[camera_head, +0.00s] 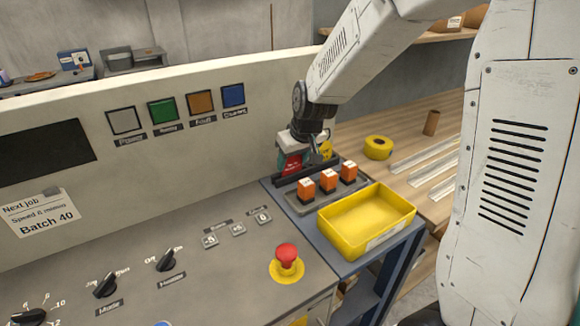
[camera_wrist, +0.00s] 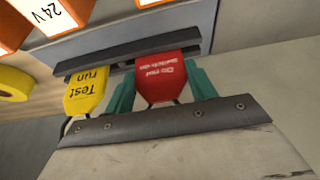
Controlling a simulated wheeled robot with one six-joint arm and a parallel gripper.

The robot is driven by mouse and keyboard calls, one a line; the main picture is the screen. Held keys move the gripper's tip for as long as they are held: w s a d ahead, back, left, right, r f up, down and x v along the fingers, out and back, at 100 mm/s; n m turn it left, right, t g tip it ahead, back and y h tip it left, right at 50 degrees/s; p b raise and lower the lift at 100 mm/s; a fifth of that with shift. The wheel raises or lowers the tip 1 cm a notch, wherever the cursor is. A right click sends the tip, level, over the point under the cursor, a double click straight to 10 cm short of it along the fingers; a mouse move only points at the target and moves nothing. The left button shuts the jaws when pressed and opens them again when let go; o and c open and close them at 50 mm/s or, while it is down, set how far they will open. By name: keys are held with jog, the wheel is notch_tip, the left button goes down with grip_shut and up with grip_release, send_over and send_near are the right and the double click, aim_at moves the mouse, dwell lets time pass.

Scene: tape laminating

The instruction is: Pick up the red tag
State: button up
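The red tag (camera_head: 291,163) hangs at a dark rack (camera_head: 304,168) against the panel's right end, with white lettering facing the wrist camera (camera_wrist: 165,76). My gripper (camera_head: 308,157) is down at the rack. In the wrist view, the teal fingers of my gripper (camera_wrist: 160,84) stand on either side of the red tag, one left and one right. They look open around it, with small gaps; firm contact does not show. A yellow "Test run" tag (camera_wrist: 86,92) hangs close to the left finger; it also shows in the head view (camera_head: 326,150).
Orange blocks (camera_head: 328,180) stand in a grey tray in front of the rack. A yellow bin (camera_head: 368,218) is beside them. A red emergency button (camera_head: 286,256) rises from the console. A yellow tape roll (camera_head: 378,148) lies on the wooden bench behind.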

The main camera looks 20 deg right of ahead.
jog(key=shift+c, duration=0.4)
notch_tip(320, 180, up, 10)
dwell(0.3)
dwell(0.8)
